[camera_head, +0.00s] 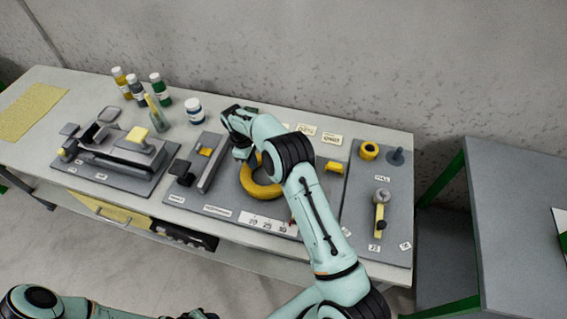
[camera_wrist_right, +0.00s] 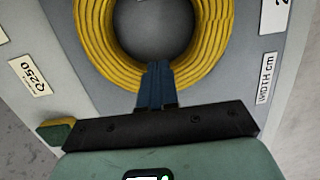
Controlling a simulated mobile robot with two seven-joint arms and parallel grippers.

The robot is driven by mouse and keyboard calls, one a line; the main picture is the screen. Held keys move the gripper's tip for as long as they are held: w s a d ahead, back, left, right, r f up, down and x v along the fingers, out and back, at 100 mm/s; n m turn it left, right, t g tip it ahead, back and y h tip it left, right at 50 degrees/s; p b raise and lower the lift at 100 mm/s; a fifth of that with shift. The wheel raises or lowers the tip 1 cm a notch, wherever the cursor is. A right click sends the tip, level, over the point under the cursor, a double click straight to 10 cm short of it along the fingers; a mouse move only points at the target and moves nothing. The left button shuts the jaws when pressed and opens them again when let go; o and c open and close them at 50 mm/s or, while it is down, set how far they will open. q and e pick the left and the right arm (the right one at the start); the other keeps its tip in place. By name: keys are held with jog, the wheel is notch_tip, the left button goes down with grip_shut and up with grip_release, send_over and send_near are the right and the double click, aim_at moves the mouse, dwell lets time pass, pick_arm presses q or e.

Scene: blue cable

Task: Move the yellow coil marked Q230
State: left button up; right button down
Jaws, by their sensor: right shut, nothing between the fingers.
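A large yellow coil (camera_head: 262,190) lies flat on the middle grey board, partly hidden by my right arm. It also shows as a wound ring in the right wrist view (camera_wrist_right: 92,40), around a grey round centre. My right gripper (camera_head: 241,153) is at the coil's far side. In the wrist view its dark fingers (camera_wrist_right: 158,68) are shut together with nothing between them and overlap the ring's near side; I cannot tell whether they touch it. No Q230 mark is legible; a tag reading Q250 (camera_wrist_right: 29,75) lies beside the coil. My left gripper (camera_head: 198,314) barely shows at the bottom edge.
A smaller yellow ring (camera_head: 369,150) and a yellow-handled tool (camera_head: 380,212) are on the right board. A grey bar (camera_head: 211,163) stands left of the coil. Several bottles (camera_head: 160,90) stand at the back left. A white scale strip (camera_head: 268,223) lies in front of the coil.

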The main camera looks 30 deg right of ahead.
jog(key=s+d, duration=0.2)
jog(key=s, duration=0.1)
jog(key=s+d+b, duration=0.1)
jog(key=s+d, duration=0.1)
jog(key=s, duration=0.1)
jog(key=s+d, duration=0.3)
jog(key=shift+s+r, duration=0.1)
jog(key=shift+s, duration=0.15)
jog(key=shift+s+d, duration=0.15)
jog(key=shift+s, duration=0.1)
jog(key=shift+w+f, duration=0.1)
jog(key=shift+f, duration=0.35)
jog(key=shift+w+f, duration=0.1)
jog(key=shift+f, duration=0.3)
pick_arm(q)
jog(key=s+f, duration=0.1)
jog(key=s, duration=0.1)
jog(key=shift+s+a+f, duration=0.1)
jog(key=shift+s+f, duration=0.25)
jog(key=shift+f, duration=0.05)
